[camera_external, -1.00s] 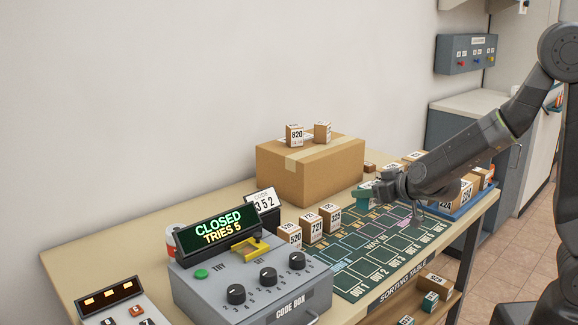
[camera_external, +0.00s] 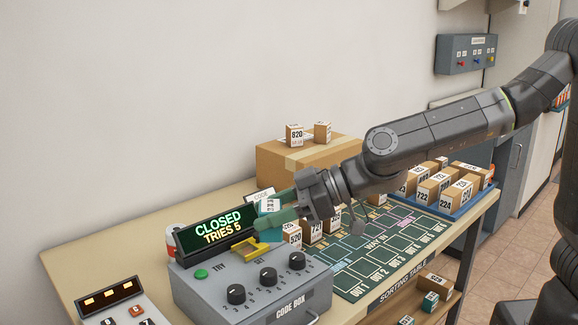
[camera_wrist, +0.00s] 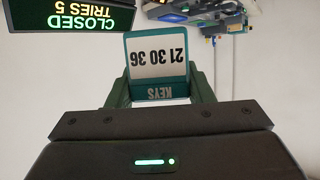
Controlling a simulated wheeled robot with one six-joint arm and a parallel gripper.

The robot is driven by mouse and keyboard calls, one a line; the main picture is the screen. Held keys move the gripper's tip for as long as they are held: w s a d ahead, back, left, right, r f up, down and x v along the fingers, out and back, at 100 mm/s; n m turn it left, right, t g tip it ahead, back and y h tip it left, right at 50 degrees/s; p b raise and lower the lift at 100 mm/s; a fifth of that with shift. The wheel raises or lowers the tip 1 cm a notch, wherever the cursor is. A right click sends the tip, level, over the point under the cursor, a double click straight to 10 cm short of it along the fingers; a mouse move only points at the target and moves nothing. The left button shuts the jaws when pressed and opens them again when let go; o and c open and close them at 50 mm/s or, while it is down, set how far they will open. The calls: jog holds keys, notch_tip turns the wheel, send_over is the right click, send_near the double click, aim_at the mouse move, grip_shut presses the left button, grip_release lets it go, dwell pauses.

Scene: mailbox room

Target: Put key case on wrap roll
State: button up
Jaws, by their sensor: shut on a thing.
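My gripper (camera_external: 280,208) is shut on the key case (camera_external: 267,207), a teal box with a white label. It holds the case in the air above the back of the code box. In the wrist view the case (camera_wrist: 157,55) sits between my green fingers and reads "KEYS" and "21 30 36", upside down. A red and white round thing (camera_external: 171,241), perhaps the wrap roll, stands behind the left end of the code box display. It is apart from the case, and mostly hidden by the display.
The code box (camera_external: 250,285) has a raised "CLOSED TRIES 5" display (camera_external: 215,228) and a yellow lever (camera_external: 250,247). A code card (camera_external: 259,194) behind my gripper is mostly covered. Small numbered boxes (camera_external: 292,238) stand close below my gripper. A large carton (camera_external: 285,160) stands behind.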

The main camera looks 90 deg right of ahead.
jog(key=w+d+r, duration=0.2)
jog(key=w, duration=0.7)
jog(key=n+g+y+p, duration=0.1)
jog(key=n+y+p, duration=0.1)
jog(key=n+y, duration=0.2)
send_over(176, 229)
notch_tip(176, 229, down, 3)
notch_tip(176, 229, down, 9)
jog(key=shift+f+p, duration=0.2)
jog(key=shift+p, duration=0.25)
jog(key=shift+f, duration=0.15)
jog(key=shift+f+b, duration=0.25)
jog(key=shift+b, duration=0.1)
jog(key=o, duration=1.1)
jog(key=shift+r, duration=0.1)
